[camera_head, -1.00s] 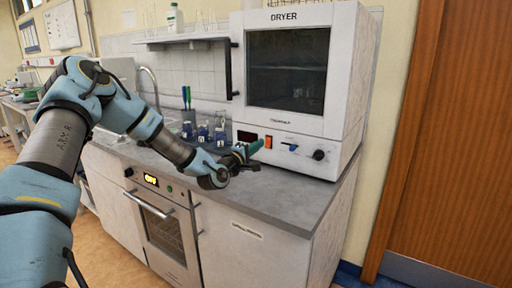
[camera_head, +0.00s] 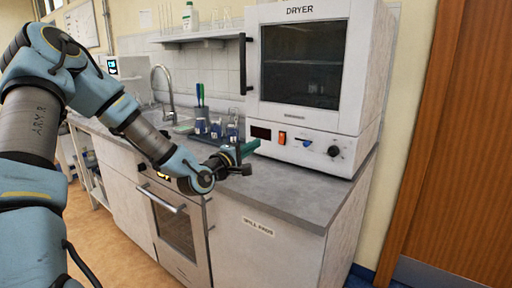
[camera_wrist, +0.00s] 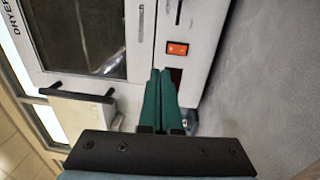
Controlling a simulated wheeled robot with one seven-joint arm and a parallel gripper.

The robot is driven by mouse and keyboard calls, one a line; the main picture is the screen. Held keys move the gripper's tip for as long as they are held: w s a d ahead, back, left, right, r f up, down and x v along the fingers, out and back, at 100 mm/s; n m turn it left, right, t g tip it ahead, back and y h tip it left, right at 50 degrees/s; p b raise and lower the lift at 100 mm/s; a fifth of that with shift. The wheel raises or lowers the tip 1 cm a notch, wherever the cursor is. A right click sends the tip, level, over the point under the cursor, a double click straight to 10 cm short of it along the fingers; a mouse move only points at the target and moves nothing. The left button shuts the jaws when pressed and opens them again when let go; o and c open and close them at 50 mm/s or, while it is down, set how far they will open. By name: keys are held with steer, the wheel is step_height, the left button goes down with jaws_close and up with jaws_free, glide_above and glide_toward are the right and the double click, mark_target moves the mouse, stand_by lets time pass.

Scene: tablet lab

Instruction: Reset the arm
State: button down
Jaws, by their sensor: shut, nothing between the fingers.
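My arm reaches in from the left in the head view, over the front edge of the counter. My gripper (camera_head: 250,148) has green fingers and points right, toward the lower front panel of the dryer (camera_head: 318,148). In the wrist view my gripper (camera_wrist: 160,76) shows its green fingers close together with nothing between them. Ahead of them are the dryer's orange switch (camera_wrist: 177,48) and dark display (camera_wrist: 175,76). Whether the fingertips touch the dryer cannot be told. The dryer door (camera_head: 298,64) is shut.
Several blue-labelled beakers (camera_head: 217,130) stand on the counter (camera_head: 285,190) behind my gripper, near the sink faucet (camera_head: 163,85). An oven (camera_head: 172,225) is built in below. A shelf (camera_head: 200,38) hangs above. The counter's front right part is clear. A wooden door (camera_head: 455,150) is at right.

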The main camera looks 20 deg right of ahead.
stand_by(0.3)
steer(key=a+f+m+y, duration=0.1)
steer(key=a+f, duration=0.1)
steer(key=a+f+m+g+y, duration=0.1)
steer(key=a+f+y, duration=0.1)
steer(key=a+f+m+g+y, duration=0.1)
steer(key=a+f+m, duration=0.1)
steer(key=f, duration=0.1)
steer(key=shift+w+a+f+y, duration=0.1)
steer(key=shift+w+a+y, duration=0.05)
steer(key=shift+y, duration=0.25)
steer(key=s+a+f+m+g+y, duration=0.1)
steer(key=a+y, duration=0.3)
steer(key=a, duration=0.6)
steer(key=s+a+f+m+y, duration=0.2)
steer(key=a+y, duration=0.3)
steer(key=a, duration=0.6)
steer(key=s+a+r+g+y, duration=0.2)
steer(key=s+a+r+g, duration=0.1)
steer(key=s+a, duration=0.7)
steer(key=shift+s+a+g, duration=0.4)
steer(key=shift+s+g, duration=0.4)
steer(key=shift+s, duration=0.15)
